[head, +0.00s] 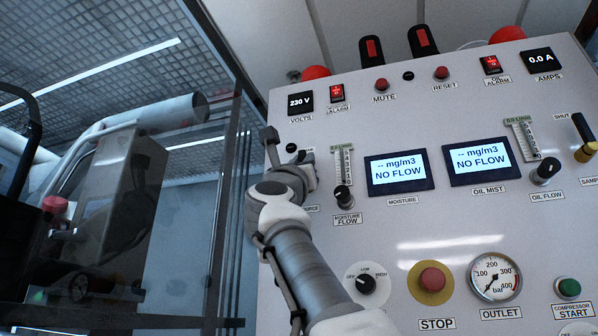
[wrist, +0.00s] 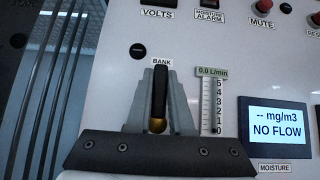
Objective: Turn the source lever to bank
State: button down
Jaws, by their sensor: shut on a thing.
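The source lever (wrist: 160,92) has a black handle and a brass base. In the wrist view it stands upright, its top just under the BANK label (wrist: 162,62). My gripper (wrist: 160,75) is shut on the handle, with a grey finger on each side.
The moisture flow gauge (wrist: 211,102) and its knob (head: 343,197) are close to the right of my gripper. The moisture display (head: 400,172) is further right. The red stop button (head: 433,281) is low on the panel (head: 470,222). A glass enclosure lies left.

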jog(key=shift+s+d+m+h, duration=0.1)
jog(key=shift+m+h, duration=0.5)
jog(key=c, duration=0.8)
grip_release()
jog(key=b+v, duration=0.7)
jog(key=v, duration=1)
jog(key=shift+s, duration=0.3)
